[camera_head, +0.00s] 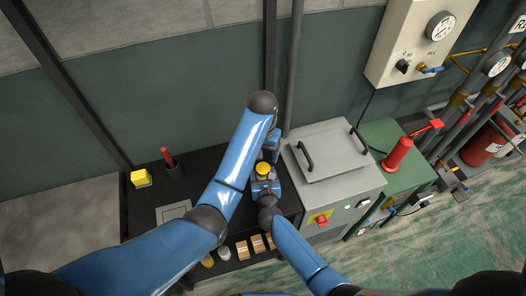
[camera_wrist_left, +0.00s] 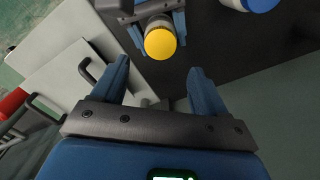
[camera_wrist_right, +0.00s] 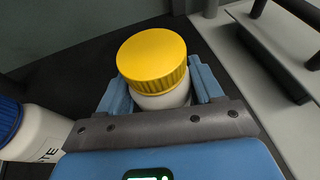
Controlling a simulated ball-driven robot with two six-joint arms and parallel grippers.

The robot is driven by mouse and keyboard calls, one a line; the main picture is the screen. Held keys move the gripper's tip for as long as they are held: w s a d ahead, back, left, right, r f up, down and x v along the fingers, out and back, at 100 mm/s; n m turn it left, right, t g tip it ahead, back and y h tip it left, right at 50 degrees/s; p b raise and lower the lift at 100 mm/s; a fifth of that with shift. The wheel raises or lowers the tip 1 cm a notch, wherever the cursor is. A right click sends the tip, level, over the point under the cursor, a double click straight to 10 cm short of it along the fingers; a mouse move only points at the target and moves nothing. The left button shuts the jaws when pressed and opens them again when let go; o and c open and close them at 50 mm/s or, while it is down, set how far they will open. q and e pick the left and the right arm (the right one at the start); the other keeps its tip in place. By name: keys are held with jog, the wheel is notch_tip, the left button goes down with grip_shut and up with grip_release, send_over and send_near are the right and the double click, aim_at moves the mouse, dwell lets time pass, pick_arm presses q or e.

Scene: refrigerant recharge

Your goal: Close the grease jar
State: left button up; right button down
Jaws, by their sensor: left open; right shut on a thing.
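The grease jar is a white jar (camera_wrist_right: 163,99) with a ridged yellow lid (camera_wrist_right: 153,55) sitting on its mouth. I cannot tell how tight the lid is. My right gripper (camera_wrist_right: 160,88) is shut on the white body, one finger on each side below the lid. The yellow lid also shows in the head view (camera_head: 263,169) and at the top of the left wrist view (camera_wrist_left: 160,43). My left gripper (camera_wrist_left: 158,70) is open and empty, with its fingers pointing toward the lid but apart from it. My left arm partly hides the area in the head view.
On the dark bench are a yellow box (camera_head: 141,179) and a red-handled tool in a dark cup (camera_head: 174,171). A grey lidded machine (camera_head: 335,160) stands close on the right.

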aim_at(263, 168)
pick_arm(q)
jog(key=n, duration=0.3)
jog(key=shift+s, duration=0.1)
pick_arm(e)
jog(key=shift+f, duration=0.1)
pick_arm(q)
jog(key=shift+f, duration=0.1)
jog(key=shift+f, duration=3.9)
jog(key=c, duration=1.1)
jog(key=o, duration=1.2)
jog(key=shift+o, duration=0.2)
jog(key=shift+r, duration=0.15)
jog(key=shift+r, duration=3.65)
